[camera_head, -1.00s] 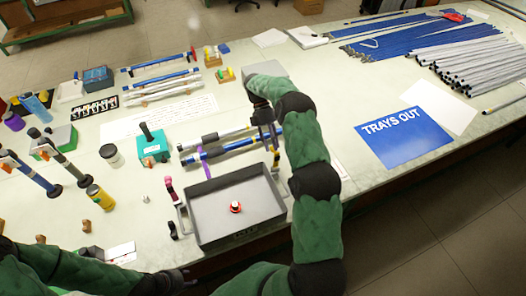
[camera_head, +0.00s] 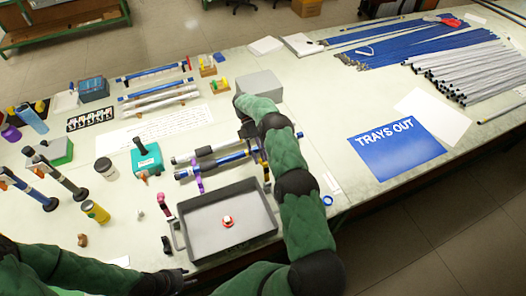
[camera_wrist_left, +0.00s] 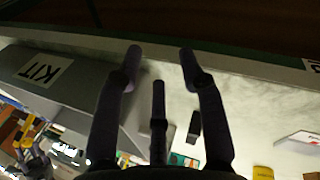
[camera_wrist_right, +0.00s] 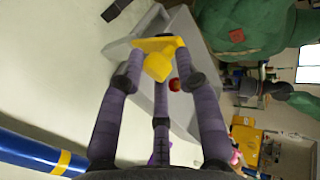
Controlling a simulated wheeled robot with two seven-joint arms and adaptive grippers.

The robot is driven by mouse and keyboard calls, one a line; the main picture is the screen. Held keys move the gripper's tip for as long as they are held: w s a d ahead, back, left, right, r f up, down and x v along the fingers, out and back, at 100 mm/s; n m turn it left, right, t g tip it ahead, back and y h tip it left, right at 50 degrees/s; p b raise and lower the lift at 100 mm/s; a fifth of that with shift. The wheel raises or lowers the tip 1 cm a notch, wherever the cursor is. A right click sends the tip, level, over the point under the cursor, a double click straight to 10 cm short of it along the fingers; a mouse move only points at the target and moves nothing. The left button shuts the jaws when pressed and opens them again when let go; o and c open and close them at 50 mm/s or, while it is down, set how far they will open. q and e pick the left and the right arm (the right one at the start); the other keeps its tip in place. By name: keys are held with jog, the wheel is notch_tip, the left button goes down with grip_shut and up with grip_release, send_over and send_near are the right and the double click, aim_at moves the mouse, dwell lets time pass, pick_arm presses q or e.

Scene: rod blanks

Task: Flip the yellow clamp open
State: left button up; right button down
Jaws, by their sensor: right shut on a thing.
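The yellow clamp part (camera_wrist_right: 160,62) shows in the right wrist view between the fingertips of my right gripper (camera_wrist_right: 160,80). In the head view my right gripper (camera_head: 262,165) is at the right ends of the rods, and my arm largely hides the clamp. I cannot tell how far the clamp is flipped. My left gripper (camera_head: 178,279) is low at the tray's front left. In the left wrist view its fingers (camera_wrist_left: 163,65) are spread and empty.
A grey tray (camera_head: 200,235) holds a small red and white item (camera_head: 228,222). A purple clamp (camera_head: 198,180) is on the rods (camera_head: 215,163), and a pink clamp (camera_head: 163,205) stands left of the tray. A grey box (camera_head: 258,85) is behind my right arm.

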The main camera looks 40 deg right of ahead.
jog(key=f, duration=0.1)
jog(key=s+f, duration=0.1)
jog(key=shift+a+f, duration=0.25)
jog(key=shift+f, duration=0.1)
jog(key=c, duration=1.2)
grip_release()
jog(key=o, duration=0.3)
jog(key=shift+d, duration=0.15)
jog(key=shift+c, duration=0.2)
